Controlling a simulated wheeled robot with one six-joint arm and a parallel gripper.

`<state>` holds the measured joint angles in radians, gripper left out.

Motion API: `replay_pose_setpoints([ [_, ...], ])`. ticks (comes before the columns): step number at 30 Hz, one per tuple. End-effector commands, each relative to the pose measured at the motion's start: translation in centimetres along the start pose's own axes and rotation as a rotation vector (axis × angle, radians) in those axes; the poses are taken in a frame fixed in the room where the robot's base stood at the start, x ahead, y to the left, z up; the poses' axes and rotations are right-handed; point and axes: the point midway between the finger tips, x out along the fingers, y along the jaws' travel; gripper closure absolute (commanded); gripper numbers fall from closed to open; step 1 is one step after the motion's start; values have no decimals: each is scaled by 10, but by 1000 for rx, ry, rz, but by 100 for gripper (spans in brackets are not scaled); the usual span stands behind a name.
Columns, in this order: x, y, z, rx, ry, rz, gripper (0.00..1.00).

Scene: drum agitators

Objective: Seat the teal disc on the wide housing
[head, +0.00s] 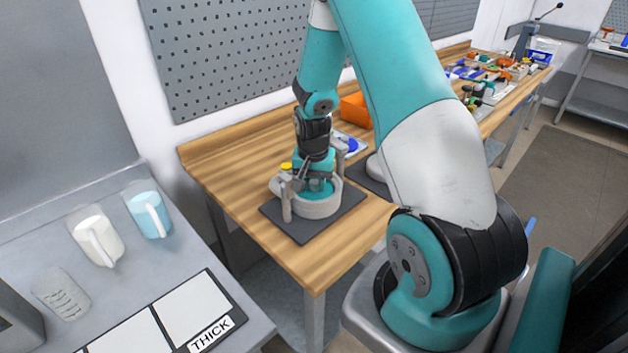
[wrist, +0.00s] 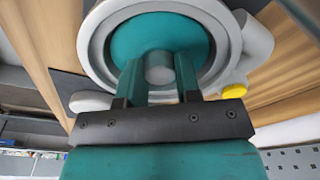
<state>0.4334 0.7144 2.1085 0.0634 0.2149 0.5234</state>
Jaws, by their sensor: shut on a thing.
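The wide housing (head: 318,208) is a pale grey round body on a dark mat on the wooden bench, with a side pipe and a yellow cap (head: 286,167). The teal disc (head: 318,188) shows at its open top. In the wrist view the disc (wrist: 130,42) appears level and roughly centred within the housing's ring (wrist: 97,50). My gripper (wrist: 159,74) is shut on the disc's grey central knob (wrist: 159,68). I cannot tell whether the disc rests fully down in the housing. In the head view my gripper (head: 314,180) hides part of the disc.
Another pale housing (head: 376,166) stands on a second dark mat behind, partly hidden by my arm. An orange bin (head: 356,110) and a blue item (head: 351,144) are behind it. A grey side table at left holds two jugs (head: 95,240) (head: 149,212) and a THICK label (head: 211,334).

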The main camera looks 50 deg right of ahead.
Motion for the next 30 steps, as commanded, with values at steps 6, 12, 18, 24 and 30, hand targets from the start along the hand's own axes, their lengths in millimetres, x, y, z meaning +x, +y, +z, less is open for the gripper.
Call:
replay_pose_setpoints([
  [6, 1, 0, 0, 0, 1, 0, 96],
  [12, 1, 0, 0, 0, 1, 0, 96],
  [18, 3, 0, 0, 0, 0, 0, 96],
  [24, 4, 0, 0, 0, 1, 0, 96],
  [30, 4, 0, 0, 0, 1, 0, 41],
])
